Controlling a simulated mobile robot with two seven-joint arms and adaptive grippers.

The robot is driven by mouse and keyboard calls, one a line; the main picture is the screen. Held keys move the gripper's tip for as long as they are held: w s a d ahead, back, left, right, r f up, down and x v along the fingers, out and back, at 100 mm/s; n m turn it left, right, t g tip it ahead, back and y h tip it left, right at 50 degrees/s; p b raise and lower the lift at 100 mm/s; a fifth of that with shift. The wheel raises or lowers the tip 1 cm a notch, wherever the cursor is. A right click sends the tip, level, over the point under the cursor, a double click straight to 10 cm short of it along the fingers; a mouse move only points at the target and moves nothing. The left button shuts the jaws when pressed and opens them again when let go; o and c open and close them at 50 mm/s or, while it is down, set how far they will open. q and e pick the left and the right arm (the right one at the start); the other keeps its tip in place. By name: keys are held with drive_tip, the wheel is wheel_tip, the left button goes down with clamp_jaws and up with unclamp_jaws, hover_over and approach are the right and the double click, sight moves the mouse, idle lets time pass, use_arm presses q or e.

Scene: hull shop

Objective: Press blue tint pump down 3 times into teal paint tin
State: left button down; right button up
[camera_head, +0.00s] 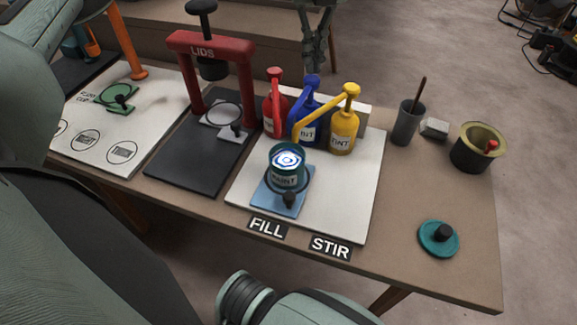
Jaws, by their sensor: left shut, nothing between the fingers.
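The blue tint pump (305,128) stands between a red one (273,117) and a yellow one (344,132) at the back of the white board. The blue pump's rounded head is up, and the yellow spout crosses in front of its bottle. The teal paint tin (287,176) stands open and upright in front of the pumps, with a pale blue-white swirl inside. It sits on a blue holder (269,200) with a dark knob. My left gripper (317,67) points down, shut and empty, just over the blue pump head; I cannot tell whether they touch. My right gripper is out of view.
A red LIDS press (212,50) stands left on a dark mat. A grey cup with a stick (405,124), a dark pot (477,149) and a teal lid (438,239) are on the right. The table's front right is mostly clear.

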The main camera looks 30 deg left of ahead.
sight(312, 78)
use_arm(q)
drive_tip(key=shift+f+b, duration=1.05)
drive_tip(key=shift+f, duration=0.5)
drive_tip(key=shift+r+p, duration=1.15)
drive_tip(key=shift+r, duration=0.45)
drive_tip(key=shift+f, duration=0.15)
